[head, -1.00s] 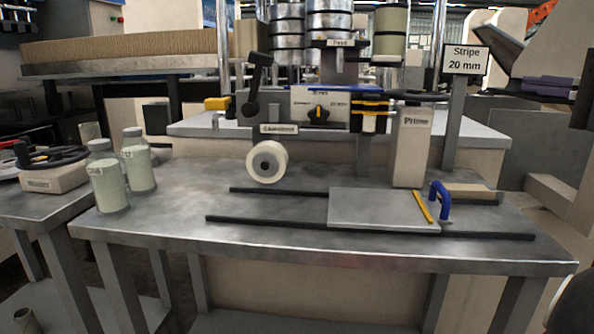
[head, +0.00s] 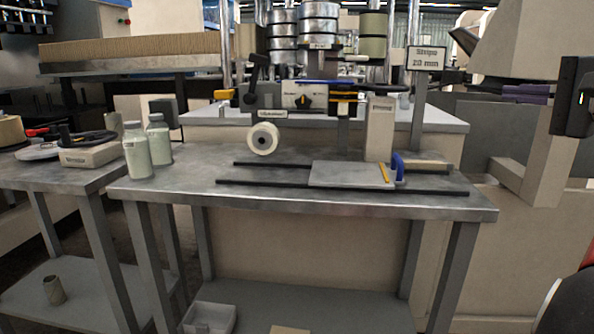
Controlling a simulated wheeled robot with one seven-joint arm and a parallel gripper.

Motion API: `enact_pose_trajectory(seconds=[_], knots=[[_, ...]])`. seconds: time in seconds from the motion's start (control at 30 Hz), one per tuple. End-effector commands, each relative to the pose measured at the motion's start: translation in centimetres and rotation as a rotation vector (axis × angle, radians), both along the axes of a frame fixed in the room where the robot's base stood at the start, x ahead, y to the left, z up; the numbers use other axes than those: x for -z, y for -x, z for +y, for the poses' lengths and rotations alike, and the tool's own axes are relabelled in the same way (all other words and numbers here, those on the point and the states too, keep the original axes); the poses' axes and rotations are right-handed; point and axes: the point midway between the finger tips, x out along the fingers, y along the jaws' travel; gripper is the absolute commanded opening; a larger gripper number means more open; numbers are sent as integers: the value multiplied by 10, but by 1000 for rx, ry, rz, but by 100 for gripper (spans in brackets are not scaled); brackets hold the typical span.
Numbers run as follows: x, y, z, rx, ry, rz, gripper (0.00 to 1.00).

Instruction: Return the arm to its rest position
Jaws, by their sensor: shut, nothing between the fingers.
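My gripper is not in view, so its fingers and anything near them are hidden from me. A dark rounded shape with a pale edge shows in the lower right corner of the head view; I cannot tell for sure whether it is a part of my arm. Nothing of my arm shows over the workbench (head: 190,187).
The bench holds two bottles (head: 136,150), a white roll (head: 263,139) and a sliding plate (head: 345,174) with a blue handle (head: 398,166) on dark rails. A lower side table (head: 62,182) stands left. Beige machinery (head: 545,150) and a black unit (head: 574,97) stand right.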

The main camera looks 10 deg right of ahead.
Motion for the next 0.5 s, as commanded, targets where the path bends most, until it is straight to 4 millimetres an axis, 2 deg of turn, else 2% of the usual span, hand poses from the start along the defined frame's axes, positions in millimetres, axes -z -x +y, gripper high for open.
enact_pose_trajectory(seconds=[0.27, 0.37, 0.5], knots=[[38, -15, 51, -28, 57, 122, 0], [60, -18, 77, -48, 100, 184, 0], [101, -16, 123, -90, 193, 290, 0]])
